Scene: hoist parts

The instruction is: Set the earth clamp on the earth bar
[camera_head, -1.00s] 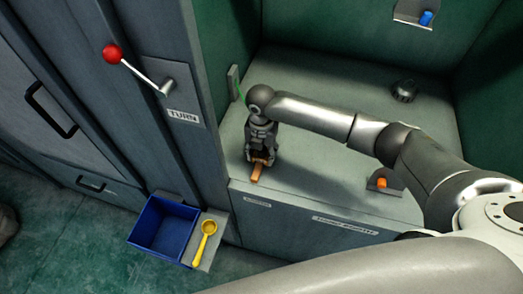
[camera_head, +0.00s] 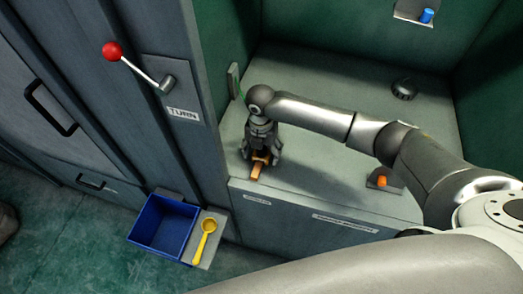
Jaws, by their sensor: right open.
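A copper-coloured bar (camera_head: 257,173), which looks like the earth bar, sticks out at the front left edge of the grey ledge. My right gripper (camera_head: 261,160) points down right over its rear end, with its fingers spread open on both sides. A small orange-brown piece shows between the fingers, against the bar; I cannot tell whether it is the earth clamp or part of the bar. A thin green line, perhaps a lead, shows behind the gripper by the wall. My left gripper is out of view.
The grey ledge (camera_head: 320,85) holds a dark round knob (camera_head: 404,88) and an orange peg (camera_head: 382,181). A red-balled lever (camera_head: 112,51) juts from the left panel. A blue bin (camera_head: 163,227) and a yellow scoop-like thing (camera_head: 208,228) are below. A blue peg (camera_head: 426,15) is high right.

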